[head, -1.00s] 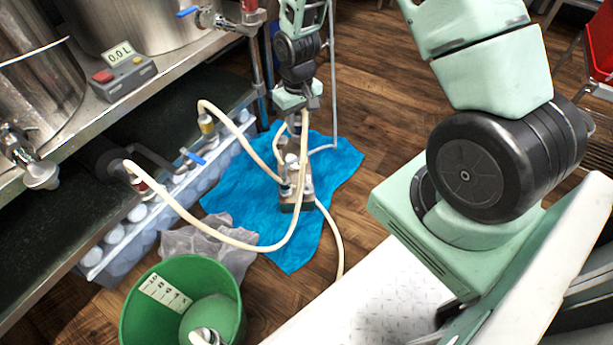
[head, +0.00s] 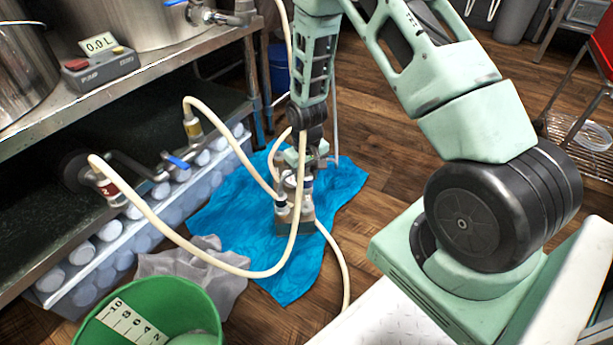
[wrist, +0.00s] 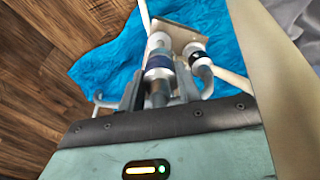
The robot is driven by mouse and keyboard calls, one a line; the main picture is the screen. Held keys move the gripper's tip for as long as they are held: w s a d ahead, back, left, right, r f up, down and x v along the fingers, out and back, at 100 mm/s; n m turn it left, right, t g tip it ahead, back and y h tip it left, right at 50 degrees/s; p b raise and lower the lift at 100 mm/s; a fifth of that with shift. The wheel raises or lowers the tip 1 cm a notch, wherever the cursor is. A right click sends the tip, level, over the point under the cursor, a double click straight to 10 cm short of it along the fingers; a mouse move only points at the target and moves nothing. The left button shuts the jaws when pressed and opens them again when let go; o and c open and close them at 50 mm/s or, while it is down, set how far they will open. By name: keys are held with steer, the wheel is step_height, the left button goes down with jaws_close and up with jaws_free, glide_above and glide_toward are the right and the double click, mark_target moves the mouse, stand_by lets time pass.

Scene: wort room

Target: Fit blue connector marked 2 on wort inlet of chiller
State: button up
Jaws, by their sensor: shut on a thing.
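The chiller (head: 296,226) is a small metal block standing on a blue cloth (head: 335,190) on the floor; it also shows in the wrist view (wrist: 183,36). My gripper (wrist: 160,92) is shut on the blue connector (wrist: 157,66), a pale fitting with a dark blue band. The connector points at a port on the chiller's top and is at or very close to it; I cannot tell whether it is seated. In the head view my gripper (head: 308,160) is just above the chiller. The mark 2 is not readable.
A pale hose (head: 225,268) loops from the gripper to a red-marked fitting (head: 108,188) under the bench. Another dark-banded connector (wrist: 195,52) sits beside the held one. A green bucket (head: 95,328) and grey cloth (head: 205,262) lie front left.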

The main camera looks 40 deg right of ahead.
mark_target(306, 187)
step_height(306, 187, down, 3)
steer(key=shift+r+b, duration=0.1)
steer(key=shift+b, duration=1.15)
steer(key=shift+f+b, duration=0.3)
steer(key=shift+f, duration=0.65)
steer(key=shift+f, duration=1.3)
steer(key=o, duration=1.1)
steer(key=shift+o, duration=0.2)
step_height(306, 187, up, 17)
steer(key=p, duration=0.9)
steer(key=shift+r, duration=0.2)
